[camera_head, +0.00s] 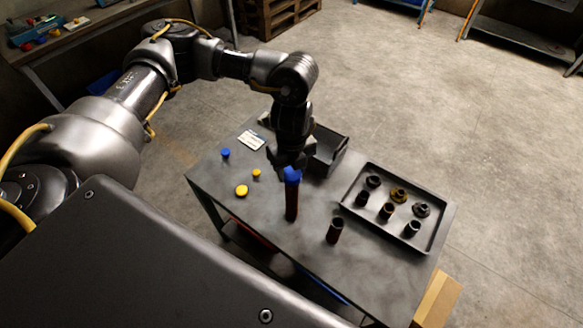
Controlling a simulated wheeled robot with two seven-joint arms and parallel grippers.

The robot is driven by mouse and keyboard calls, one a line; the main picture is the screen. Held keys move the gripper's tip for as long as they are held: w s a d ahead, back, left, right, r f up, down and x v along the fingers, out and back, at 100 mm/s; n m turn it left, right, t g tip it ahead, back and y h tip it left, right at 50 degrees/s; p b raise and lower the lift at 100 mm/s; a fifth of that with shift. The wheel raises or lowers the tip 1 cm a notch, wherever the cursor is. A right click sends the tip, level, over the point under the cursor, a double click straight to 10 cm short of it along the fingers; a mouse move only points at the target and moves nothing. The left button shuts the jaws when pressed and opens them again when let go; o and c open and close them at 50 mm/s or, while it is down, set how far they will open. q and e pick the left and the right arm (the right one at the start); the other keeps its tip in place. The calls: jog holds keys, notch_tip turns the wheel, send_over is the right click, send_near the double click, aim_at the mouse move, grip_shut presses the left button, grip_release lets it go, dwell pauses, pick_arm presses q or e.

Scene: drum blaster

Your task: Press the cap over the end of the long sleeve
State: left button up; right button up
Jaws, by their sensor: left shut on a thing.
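The long sleeve (291,203), a tall dark reddish cylinder, stands upright near the middle of the table. A blue cap (292,176) is at its top end. My left gripper (290,168) comes down from above and is shut on the blue cap. The fingers partly hide the cap, and I cannot tell how far the cap sits over the sleeve's end. My right gripper is not in view.
A shorter open dark sleeve (335,231) stands to the right. A black tray (434,240) holds several dark and brass-coloured parts. A dark bin (332,152) is behind the gripper. A small blue cap (225,153), yellow caps (241,191) and a white card (252,140) lie at left.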

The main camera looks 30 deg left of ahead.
pick_arm(q)
jog(key=shift+f, duration=0.4)
dwell(0.3)
jog(key=o, duration=1)
jog(key=shift+o, duration=0.6)
jog(key=o, duration=0.4)
jog(key=shift+r, duration=0.15)
notch_tip(320, 180, up, 5)
jog(key=p, duration=0.5)
